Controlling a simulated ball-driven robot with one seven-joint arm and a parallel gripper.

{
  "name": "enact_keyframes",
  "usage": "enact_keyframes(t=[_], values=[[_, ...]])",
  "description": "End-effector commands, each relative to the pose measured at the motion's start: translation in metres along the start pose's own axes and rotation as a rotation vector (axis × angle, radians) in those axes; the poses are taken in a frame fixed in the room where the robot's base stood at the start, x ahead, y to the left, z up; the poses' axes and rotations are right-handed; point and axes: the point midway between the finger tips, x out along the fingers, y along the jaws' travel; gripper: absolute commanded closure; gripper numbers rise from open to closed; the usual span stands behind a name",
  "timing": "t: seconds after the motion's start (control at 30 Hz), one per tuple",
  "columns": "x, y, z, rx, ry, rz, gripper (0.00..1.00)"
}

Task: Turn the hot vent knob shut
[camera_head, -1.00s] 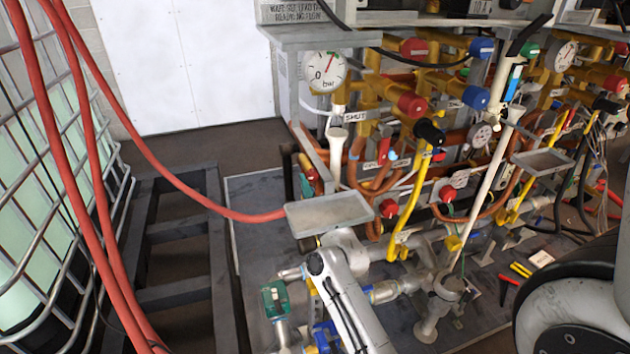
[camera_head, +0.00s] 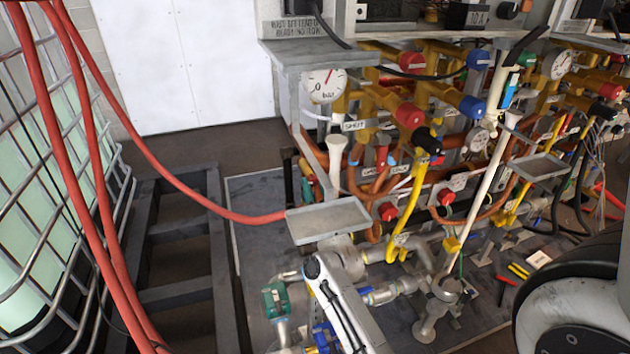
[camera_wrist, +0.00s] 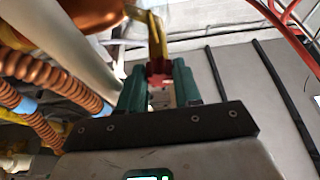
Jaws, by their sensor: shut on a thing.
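In the wrist view, my gripper (camera_wrist: 160,88) has two dark green fingers, shut on a small red knob (camera_wrist: 158,74). The knob sits at the end of a yellow part (camera_wrist: 156,38). I take it for the hot vent knob, but no label on it is readable. In the head view, my white arm reaches up from the bottom, and my gripper's fingers cannot be made out there. I cannot tell which red knob of the head view is the held one. The angle of the knob is unclear.
The heater rig has several red and blue knobs, copper pipes and a pressure gauge (camera_head: 323,85). A grey tray (camera_head: 328,220) juts out above my arm. Red hoses (camera_head: 95,150) and a caged tank (camera_head: 50,200) are at left. Corrugated copper pipes (camera_wrist: 85,88) run left of my gripper.

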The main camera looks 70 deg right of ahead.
Motion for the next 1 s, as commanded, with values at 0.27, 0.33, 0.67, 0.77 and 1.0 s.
enact_keyframes(t=[0.27,0.33,0.67,0.77,1.0], values=[[0.0029,-0.0028,-0.0073,0.205,-0.004,0.083,0.97],[0.0028,-0.0037,-0.0067,0.264,-0.005,0.106,0.97],[0.0019,-0.0046,-0.0047,0.506,-0.003,0.208,0.97],[0.0016,-0.0046,-0.0043,0.561,-0.002,0.232,0.97],[0.0009,-0.0044,-0.0026,0.646,-0.002,0.268,0.97]])
